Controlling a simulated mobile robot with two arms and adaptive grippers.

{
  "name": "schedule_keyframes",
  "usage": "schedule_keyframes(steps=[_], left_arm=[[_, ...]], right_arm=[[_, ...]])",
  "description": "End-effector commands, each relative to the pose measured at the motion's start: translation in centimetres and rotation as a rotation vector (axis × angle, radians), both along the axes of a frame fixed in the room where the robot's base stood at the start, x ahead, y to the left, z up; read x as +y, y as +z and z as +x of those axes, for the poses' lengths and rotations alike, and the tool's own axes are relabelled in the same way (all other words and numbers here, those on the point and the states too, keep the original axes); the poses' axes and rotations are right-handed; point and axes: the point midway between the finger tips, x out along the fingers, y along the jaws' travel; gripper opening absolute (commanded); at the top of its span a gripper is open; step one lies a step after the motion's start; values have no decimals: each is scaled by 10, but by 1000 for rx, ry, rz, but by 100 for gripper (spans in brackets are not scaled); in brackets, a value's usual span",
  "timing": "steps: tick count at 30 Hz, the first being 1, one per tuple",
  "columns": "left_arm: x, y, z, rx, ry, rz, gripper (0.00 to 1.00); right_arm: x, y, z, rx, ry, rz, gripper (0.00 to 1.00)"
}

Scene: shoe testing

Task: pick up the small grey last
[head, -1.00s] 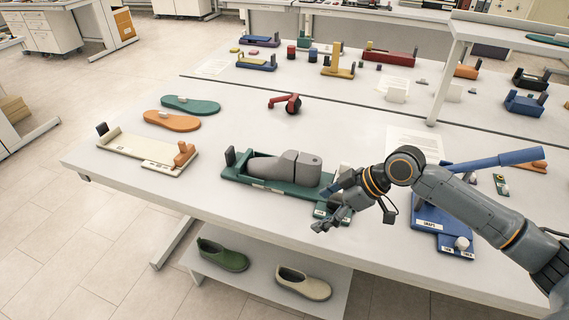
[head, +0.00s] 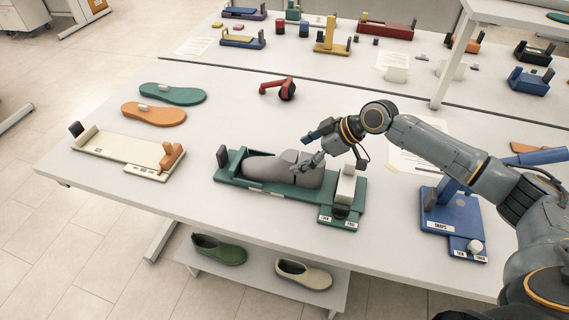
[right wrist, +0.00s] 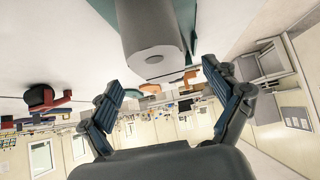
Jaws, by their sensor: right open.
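The small grey last (head: 262,169) lies on its side or back in a green fixture (head: 230,178) at the middle of the table's front part. The right gripper is open and empty, at the right end of the last. In the right wrist view the last's grey end (right wrist: 150,40), with a small round hole, lies ahead between the spread fingers (right wrist: 163,80). I cannot tell whether a finger touches it. My left gripper is not in view.
A pale block (head: 346,185) stands at the fixture's right end. A blue fixture (head: 440,212) is to the right, a cream one (head: 118,152) to the left. Orange (head: 153,114) and teal (head: 172,94) soles and a red clamp-like tool (head: 285,90) lie behind.

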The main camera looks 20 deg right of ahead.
Motion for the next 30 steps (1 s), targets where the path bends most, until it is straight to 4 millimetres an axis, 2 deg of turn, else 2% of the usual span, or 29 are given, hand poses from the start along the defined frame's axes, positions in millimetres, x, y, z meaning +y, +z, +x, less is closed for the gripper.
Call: schedule_keyframes(steps=[5,9,11,16,24,25,26,30], left_arm=[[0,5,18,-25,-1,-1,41],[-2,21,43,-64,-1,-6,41],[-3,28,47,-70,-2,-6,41],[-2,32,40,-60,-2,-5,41],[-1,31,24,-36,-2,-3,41],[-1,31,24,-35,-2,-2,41],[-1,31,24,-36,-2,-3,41],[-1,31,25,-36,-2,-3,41]], right_arm=[[8,-8,4,-1,0,-1,89],[20,-16,7,2,2,-1,89],[28,-22,9,2,1,0,89],[40,-41,17,0,0,0,89],[41,-46,18,-1,-1,-2,89],[41,-46,18,-1,-1,-2,87],[41,-46,18,-1,-1,-2,81],[41,-45,18,-1,0,-1,52]])
